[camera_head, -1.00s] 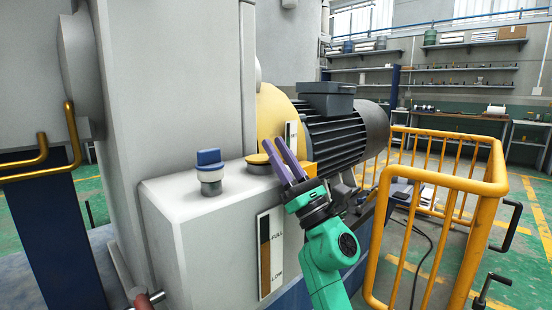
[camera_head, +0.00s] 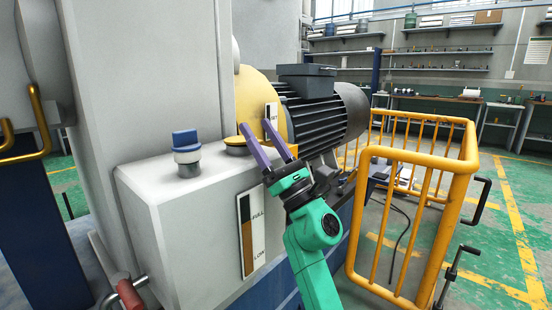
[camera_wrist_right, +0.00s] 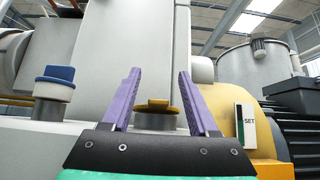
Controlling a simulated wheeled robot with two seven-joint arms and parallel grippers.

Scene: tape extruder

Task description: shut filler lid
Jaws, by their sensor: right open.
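Two caps stand on top of the pale grey tank (camera_head: 180,190); the frames do not mark which is the filler lid. One is a blue cap (camera_head: 186,138) on a white and grey neck, on the left; it also shows in the right wrist view (camera_wrist_right: 54,74). The other is a flat yellow cap (camera_head: 235,146) on a short grey neck, on the right. My right gripper (camera_head: 255,125) is open and empty, its purple fingers close to the yellow cap. In the right wrist view the yellow cap (camera_wrist_right: 158,104) appears between the fingers; contact is unclear. My left gripper is not in view.
A dark ribbed motor (camera_head: 315,115) with a yellow guard (camera_head: 257,92) stands behind my right gripper. A yellow railing (camera_head: 410,215) is to the right. A tall grey machine body (camera_head: 140,80) rises behind the blue cap. A FULL/LOW gauge (camera_head: 250,230) is on the tank's front.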

